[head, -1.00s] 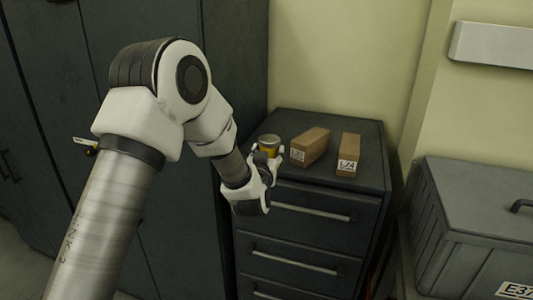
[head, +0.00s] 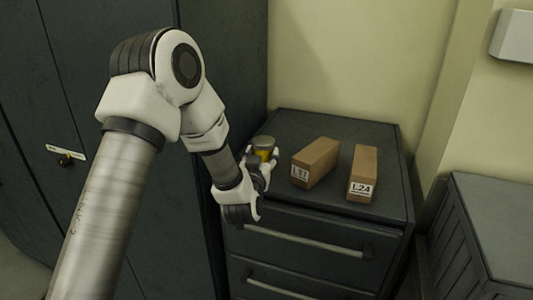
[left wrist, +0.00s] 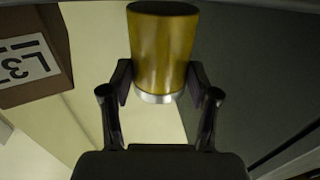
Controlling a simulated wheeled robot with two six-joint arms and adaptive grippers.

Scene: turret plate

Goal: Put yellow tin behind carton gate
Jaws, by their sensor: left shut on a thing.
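The yellow tin (head: 264,152) has a pale metal lid and is at the left edge of the drawer cabinet's top. In the left wrist view the tin (left wrist: 163,45) sits between both fingers. My left gripper (head: 262,163) is shut on it. Two brown cartons form the gate: carton L37 (head: 317,162), labelled on its near end, and carton L24 (head: 363,172) to its right, with a gap between them. The tin is left of both cartons. Whether it touches the cabinet top is unclear. My right gripper is out of view.
The cartons stand on a dark drawer cabinet (head: 285,122) with clear room behind them, before a pale wall. A tall dark cabinet (head: 225,50) stands close on the left. A ribbed grey box (head: 490,215) is at the right.

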